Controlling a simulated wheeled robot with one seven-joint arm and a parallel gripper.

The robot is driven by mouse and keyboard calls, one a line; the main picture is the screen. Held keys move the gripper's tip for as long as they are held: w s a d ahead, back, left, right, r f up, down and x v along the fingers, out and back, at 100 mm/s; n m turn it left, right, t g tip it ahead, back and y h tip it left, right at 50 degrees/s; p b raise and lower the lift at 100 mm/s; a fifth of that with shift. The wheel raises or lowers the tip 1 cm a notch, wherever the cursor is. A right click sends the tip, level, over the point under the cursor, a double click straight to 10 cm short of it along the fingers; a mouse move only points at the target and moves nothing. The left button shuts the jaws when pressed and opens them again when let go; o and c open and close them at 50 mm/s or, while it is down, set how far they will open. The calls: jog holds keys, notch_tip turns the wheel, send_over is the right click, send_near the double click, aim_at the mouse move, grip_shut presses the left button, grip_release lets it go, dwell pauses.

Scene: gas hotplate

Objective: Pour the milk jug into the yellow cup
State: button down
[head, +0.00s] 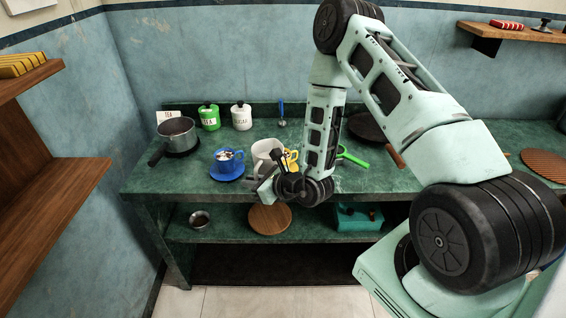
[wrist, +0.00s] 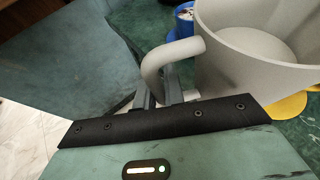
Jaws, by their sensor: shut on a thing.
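The pale grey-white milk jug (head: 262,150) is near the counter's front edge, and it fills the upper right of the wrist view (wrist: 225,75). My gripper (wrist: 160,92) is shut on the jug's handle; in the head view my wrist (head: 285,183) is in front of the jug. The jug looks roughly upright, and no milk shows in the part of its inside that I see. The yellow cup (head: 292,156) is just right of the jug, partly hidden by it and my arm. A yellow saucer (wrist: 290,106) shows below the jug in the wrist view.
A blue cup (head: 227,158) on a blue saucer (head: 228,177) is close left of the jug. A saucepan (head: 177,132), a green canister (head: 209,118) and a white canister (head: 242,118) stand farther back. A green-handled utensil (head: 353,158) lies right of my arm.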

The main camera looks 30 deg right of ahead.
notch_tip(320, 180, up, 4)
jog(key=p, duration=0.3)
jog(key=shift+w, duration=0.1)
dwell(0.3)
